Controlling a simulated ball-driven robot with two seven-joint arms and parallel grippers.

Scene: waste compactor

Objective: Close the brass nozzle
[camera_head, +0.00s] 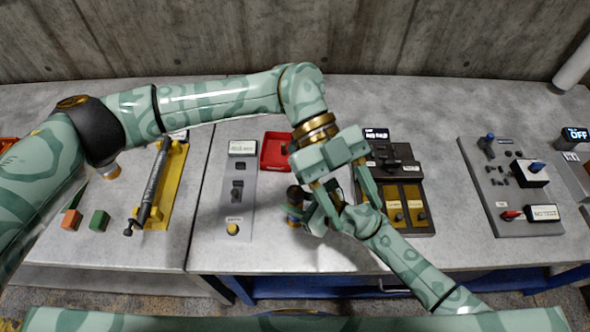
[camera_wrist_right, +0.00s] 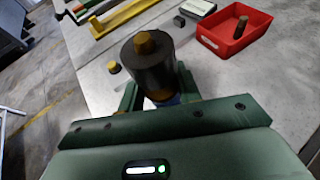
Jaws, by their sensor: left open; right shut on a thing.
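A dark cylinder with a brass-coloured tip (camera_wrist_right: 146,43), which looks like the nozzle, stands up from my right gripper in the right wrist view. In the head view the dark cylinder (camera_head: 294,193) shows above the table, left of my right gripper (camera_head: 308,212), which is shut on it. The grip is partly hidden by the gripper itself. My left gripper (camera_head: 347,203) comes down from above, open, its two fingers spread just right of the cylinder and over my right gripper and wrist. I cannot tell whether the left fingers touch anything.
A red tray (camera_head: 276,168) lies behind the grippers. A grey switch panel (camera_head: 236,213) is left, a dark panel with yellow plates (camera_head: 405,207) right, and another grey panel (camera_head: 494,214) far right. A yellow tray (camera_head: 172,183), orange block (camera_head: 72,219) and green block (camera_head: 99,220) are farther left.

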